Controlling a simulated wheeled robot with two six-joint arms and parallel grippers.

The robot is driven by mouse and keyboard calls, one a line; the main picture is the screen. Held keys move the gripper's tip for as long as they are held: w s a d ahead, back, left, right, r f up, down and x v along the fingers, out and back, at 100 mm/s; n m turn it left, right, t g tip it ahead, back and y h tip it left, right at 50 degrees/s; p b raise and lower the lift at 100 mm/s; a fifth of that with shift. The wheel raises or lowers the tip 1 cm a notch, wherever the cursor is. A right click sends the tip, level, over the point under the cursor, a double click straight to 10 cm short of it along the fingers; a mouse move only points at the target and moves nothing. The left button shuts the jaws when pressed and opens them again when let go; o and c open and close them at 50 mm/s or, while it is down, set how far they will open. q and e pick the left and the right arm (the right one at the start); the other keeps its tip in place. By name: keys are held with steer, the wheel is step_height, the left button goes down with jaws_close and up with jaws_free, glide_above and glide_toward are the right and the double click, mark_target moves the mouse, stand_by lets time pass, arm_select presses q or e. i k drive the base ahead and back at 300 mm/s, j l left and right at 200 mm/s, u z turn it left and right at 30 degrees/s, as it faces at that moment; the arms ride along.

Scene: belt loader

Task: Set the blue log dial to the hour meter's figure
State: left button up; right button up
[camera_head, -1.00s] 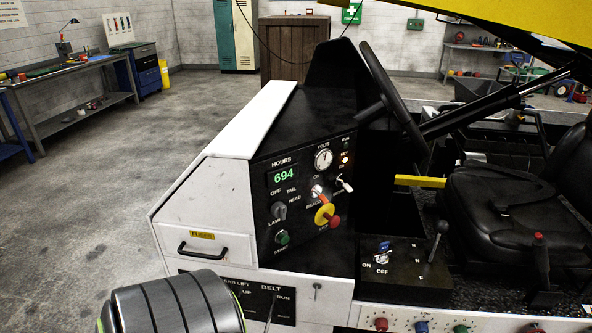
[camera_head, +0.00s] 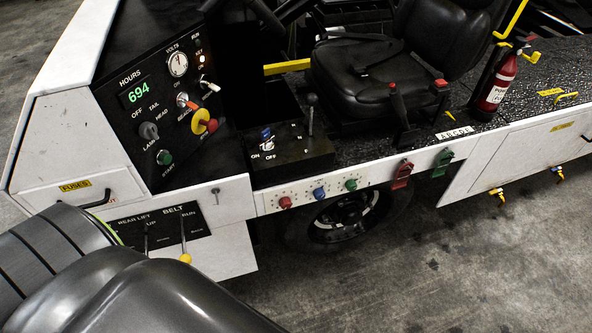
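The hour meter (camera_head: 138,94) on the black dash panel shows a green 694. The blue log dial (camera_head: 319,193) is the middle one of three small knobs on the white side strip of the loader, between a red dial (camera_head: 285,202) and a green dial (camera_head: 351,185). Small marks ring each dial, but they are too small to read. A grey arm of mine fills the lower left corner. Neither gripper shows in the view, and nothing touches the dials.
Red (camera_head: 402,174) and green (camera_head: 442,162) fittings sit right of the dials. Belt lever (camera_head: 184,248) and rear lift lever (camera_head: 146,236) stick out below the dash. The floor in front of the strip is clear.

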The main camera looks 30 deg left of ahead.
mark_target(319, 194)
steer(key=l+u, duration=0.15)
steer(key=u, duration=0.25)
steer(key=l+u, duration=0.15)
steer(key=u, duration=0.2)
steer(key=l+u, duration=0.15)
steer(key=u, duration=0.25)
steer(key=i+l, duration=0.05)
